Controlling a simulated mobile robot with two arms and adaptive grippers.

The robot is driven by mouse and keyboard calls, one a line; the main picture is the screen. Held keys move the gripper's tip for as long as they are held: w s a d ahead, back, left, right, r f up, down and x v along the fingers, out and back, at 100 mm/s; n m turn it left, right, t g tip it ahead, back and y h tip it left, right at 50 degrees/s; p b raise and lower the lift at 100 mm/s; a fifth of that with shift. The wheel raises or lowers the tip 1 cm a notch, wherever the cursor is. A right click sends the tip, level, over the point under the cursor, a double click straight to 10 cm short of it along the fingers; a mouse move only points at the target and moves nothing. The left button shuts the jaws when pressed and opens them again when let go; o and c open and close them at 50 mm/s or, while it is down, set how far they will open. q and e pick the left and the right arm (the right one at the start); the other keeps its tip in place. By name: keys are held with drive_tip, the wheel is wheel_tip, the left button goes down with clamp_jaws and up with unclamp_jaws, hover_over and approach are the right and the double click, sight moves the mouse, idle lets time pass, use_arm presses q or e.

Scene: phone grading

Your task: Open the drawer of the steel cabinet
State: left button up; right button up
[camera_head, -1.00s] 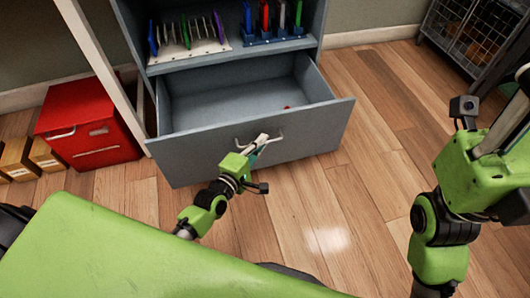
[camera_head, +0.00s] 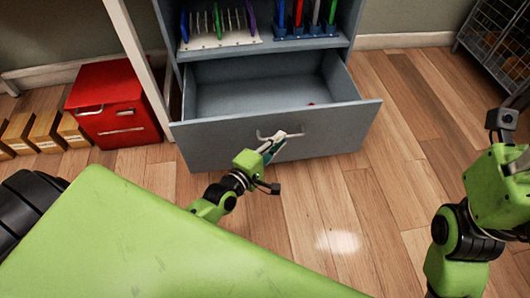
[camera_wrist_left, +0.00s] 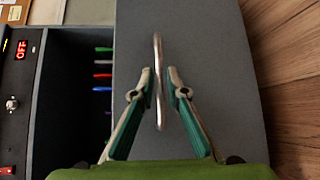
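The steel cabinet (camera_head: 354,24) is grey-blue and stands at the back. Its bottom drawer (camera_head: 213,148) is pulled far out, and a small red thing lies inside it. The drawer's bar handle (camera_head: 262,137) is on the front panel. My left gripper (camera_head: 279,143) is at this handle. In the left wrist view the handle (camera_wrist_left: 158,50) passes between the two fingertips of my left gripper (camera_wrist_left: 160,72), with a small gap on each side; the fingers are apart. My right arm is at the right edge, and its fingers are out of view.
A red cabinet (camera_head: 112,105) stands left of the steel cabinet, with small cardboard boxes (camera_head: 45,130) beside it. A wire-mesh rack (camera_head: 500,40) is at the top right. Racks with colourful items stand on the shelf above the drawer. Wooden floor right of the drawer is clear.

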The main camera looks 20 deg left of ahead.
use_arm(q)
drive_tip(key=v, duration=0.9)
drive_tip(key=shift+s, duration=0.15)
